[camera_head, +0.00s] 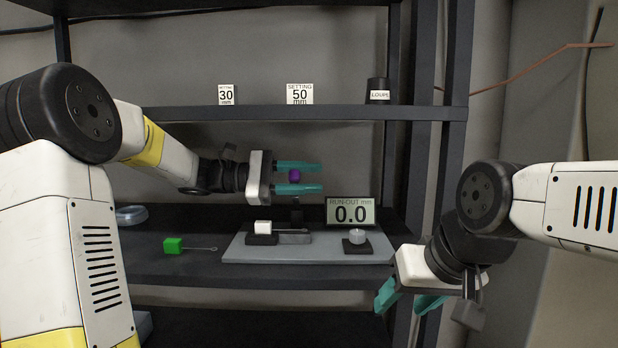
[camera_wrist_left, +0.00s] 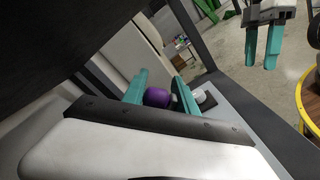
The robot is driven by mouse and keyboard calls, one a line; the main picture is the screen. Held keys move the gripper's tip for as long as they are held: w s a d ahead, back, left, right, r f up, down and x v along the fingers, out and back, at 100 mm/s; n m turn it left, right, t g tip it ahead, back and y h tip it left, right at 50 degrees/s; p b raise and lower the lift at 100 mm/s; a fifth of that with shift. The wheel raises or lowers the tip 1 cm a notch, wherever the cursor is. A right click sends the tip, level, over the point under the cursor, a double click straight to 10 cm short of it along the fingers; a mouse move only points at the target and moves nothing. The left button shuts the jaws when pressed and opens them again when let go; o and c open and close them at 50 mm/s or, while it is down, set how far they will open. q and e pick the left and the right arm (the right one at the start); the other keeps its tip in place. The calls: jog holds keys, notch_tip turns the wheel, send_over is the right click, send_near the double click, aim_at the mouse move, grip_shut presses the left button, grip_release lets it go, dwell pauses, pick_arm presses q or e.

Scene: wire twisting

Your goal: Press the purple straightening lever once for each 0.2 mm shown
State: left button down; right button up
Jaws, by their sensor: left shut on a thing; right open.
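The purple lever knob (camera_head: 294,176) stands above the grey fixture on the shelf. My left gripper (camera_head: 297,177) has its teal fingers around the knob and is shut on it; the purple knob (camera_wrist_left: 157,97) also shows between the fingers in the left wrist view. The run-out display (camera_head: 351,213) reads 0.0 mm. My right gripper (camera_head: 412,302) is open and empty in front of the shelf at lower right.
The grey base plate (camera_head: 236,250) carries the fixture and a small round pale piece (camera_head: 357,236) on a dark stand. A green block with a wire loop (camera_head: 174,245) lies left of it.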

pick_arm(q)
jog(key=shift+s+m, duration=0.15)
jog(key=shift+m, duration=0.25)
dwell(0.4)
jog(key=shift+s+f+m, duration=0.55)
jog(key=shift+s+f, duration=0.05)
jog(key=shift+f, duration=0.5)
jog(key=shift+s+f+m, duration=0.55)
jog(key=shift+f+m, duration=0.05)
jog(key=shift+f, duration=0.45)
jog(key=shift+s+f+m, duration=0.55)
jog(key=shift+s+f, duration=0.05)
jog(key=shift+f, duration=0.5)
jog(key=c, duration=1.1)
grip_release()
